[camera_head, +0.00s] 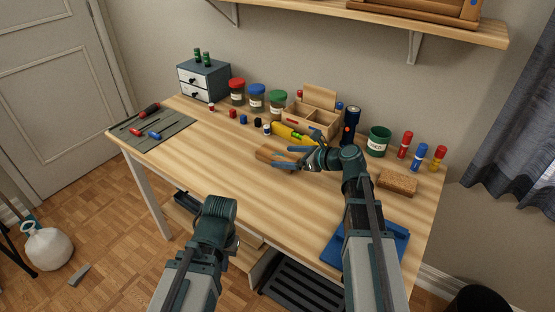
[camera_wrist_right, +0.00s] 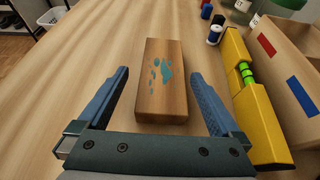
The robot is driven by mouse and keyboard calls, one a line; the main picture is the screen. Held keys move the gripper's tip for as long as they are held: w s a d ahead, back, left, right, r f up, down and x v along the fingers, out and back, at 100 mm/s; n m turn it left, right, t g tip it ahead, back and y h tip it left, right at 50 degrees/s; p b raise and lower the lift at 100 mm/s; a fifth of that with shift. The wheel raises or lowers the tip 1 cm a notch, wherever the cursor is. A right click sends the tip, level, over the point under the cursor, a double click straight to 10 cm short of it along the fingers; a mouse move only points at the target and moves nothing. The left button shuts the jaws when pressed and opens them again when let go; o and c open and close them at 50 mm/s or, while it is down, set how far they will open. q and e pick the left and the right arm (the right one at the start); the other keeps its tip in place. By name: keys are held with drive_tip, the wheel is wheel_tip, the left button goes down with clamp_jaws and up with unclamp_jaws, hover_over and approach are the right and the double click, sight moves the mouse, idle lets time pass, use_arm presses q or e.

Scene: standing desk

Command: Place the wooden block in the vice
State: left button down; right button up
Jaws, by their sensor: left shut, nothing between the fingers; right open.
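The wooden block (camera_head: 266,154) lies flat on the desk. In the right wrist view, the block (camera_wrist_right: 161,95) is brown with blue-green paint spots. My right gripper (camera_head: 280,158) is open over it, with one blue finger on each side and gaps between the fingers and the block; it also shows in the right wrist view (camera_wrist_right: 160,72). My left gripper (camera_head: 234,243) is shut and empty in front of the desk, its fingers mostly hidden. A blue object (camera_head: 398,243) at the desk's front right may be the vice; my right arm covers part of it.
A yellow spirit level (camera_head: 294,134) lies just behind the block, before a wooden organizer (camera_head: 297,119). Jars, a green mug (camera_head: 378,141) and a flashlight (camera_head: 351,122) stand along the back. A cork-like brown block (camera_head: 397,182) lies right. The desk's left middle is clear.

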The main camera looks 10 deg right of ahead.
sight(279, 155)
drive_tip(key=b+x, duration=0.1)
drive_tip(key=x, duration=0.3)
drive_tip(key=shift+w+f, duration=0.15)
drive_tip(key=shift+w, duration=0.15)
drive_tip(key=c, duration=1.4)
